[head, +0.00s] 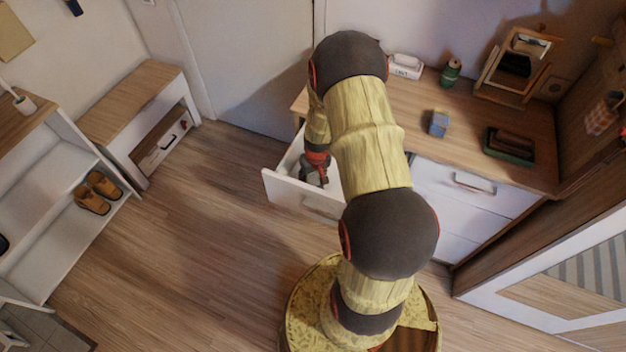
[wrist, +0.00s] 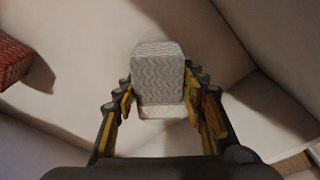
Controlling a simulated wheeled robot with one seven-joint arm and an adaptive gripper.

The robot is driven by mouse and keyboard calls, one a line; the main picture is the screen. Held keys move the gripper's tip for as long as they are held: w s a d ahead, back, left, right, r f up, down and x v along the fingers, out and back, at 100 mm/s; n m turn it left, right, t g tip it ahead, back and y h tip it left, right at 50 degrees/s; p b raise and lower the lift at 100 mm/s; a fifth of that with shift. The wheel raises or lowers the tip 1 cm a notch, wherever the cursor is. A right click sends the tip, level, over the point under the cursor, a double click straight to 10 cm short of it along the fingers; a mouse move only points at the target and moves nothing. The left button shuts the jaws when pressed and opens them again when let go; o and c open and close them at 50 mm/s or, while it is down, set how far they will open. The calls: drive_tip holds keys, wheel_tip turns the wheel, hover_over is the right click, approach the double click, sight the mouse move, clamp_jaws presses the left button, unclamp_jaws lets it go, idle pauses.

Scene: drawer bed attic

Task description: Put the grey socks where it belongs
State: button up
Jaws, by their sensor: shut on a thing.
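The grey socks (wrist: 158,75), a light grey bundle with a wavy pattern, sit between the fingers of my gripper (wrist: 160,110) in the wrist view. My gripper is shut on them. In the head view my gripper (head: 314,178) reaches down into the open white drawer (head: 285,188) of the wooden-topped dresser. The drawer's pale inner walls and floor (wrist: 75,70) surround the socks in the wrist view. I cannot tell whether the socks touch the drawer floor. In the head view the socks are not clearly visible.
A red patterned item (wrist: 12,62) lies at the left in the wrist view. On the dresser top (head: 480,110) stand a blue box (head: 438,123), a green tray (head: 509,146), a green can (head: 451,72) and a mirror (head: 515,62). Brown slippers (head: 97,192) rest on a left shelf. The floor is clear.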

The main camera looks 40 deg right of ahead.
drive_tip(key=shift+f, duration=0.1)
drive_tip(key=o, duration=1.1)
drive_tip(key=shift+o, duration=0.3)
